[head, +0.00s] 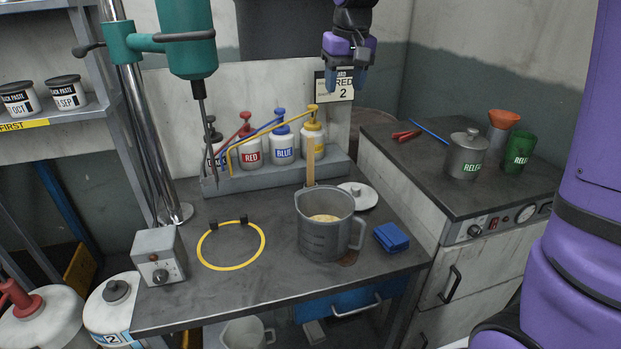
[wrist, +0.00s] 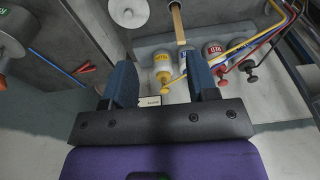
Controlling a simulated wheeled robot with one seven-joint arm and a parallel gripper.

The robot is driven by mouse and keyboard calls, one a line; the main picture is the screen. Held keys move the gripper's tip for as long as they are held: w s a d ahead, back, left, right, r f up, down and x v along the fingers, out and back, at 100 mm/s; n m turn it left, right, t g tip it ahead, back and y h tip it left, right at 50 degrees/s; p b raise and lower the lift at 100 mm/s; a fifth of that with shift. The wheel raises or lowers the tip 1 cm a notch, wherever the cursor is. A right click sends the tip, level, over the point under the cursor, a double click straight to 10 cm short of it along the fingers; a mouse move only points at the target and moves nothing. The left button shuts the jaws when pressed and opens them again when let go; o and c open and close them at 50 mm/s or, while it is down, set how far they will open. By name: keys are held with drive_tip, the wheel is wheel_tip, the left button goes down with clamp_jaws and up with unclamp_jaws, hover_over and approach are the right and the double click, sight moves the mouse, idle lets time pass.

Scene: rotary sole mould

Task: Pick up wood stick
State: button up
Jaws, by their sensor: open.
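The wood stick (head: 310,160) is a flat, light-brown strip. It stands nearly upright in the grey measuring jug (head: 326,238) on the bench, its lower end hidden inside. The jug holds a yellowish material. The stick also shows in the wrist view (wrist: 178,24) at the top, beyond the fingertips, with one end cut off by the frame. My gripper (head: 346,82) is open and empty, high above the back of the bench, above and a little right of the stick. In the wrist view its two blue fingers (wrist: 160,66) are spread apart, with nothing between them.
Pump bottles with red (head: 250,151), blue (head: 283,149) and yellow (head: 313,138) labels stand behind the jug, their long spouts reaching forward. A teal mixer (head: 190,45) hangs at left. A yellow ring (head: 231,246), white lid (head: 357,196) and blue cloth (head: 391,238) flank the jug.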

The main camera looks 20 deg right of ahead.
drive_tip(key=g, duration=0.2)
approach(310, 145)
drive_tip(key=shift+w+f, duration=0.15)
drive_tip(key=shift+f, duration=4.95)
clamp_jaws()
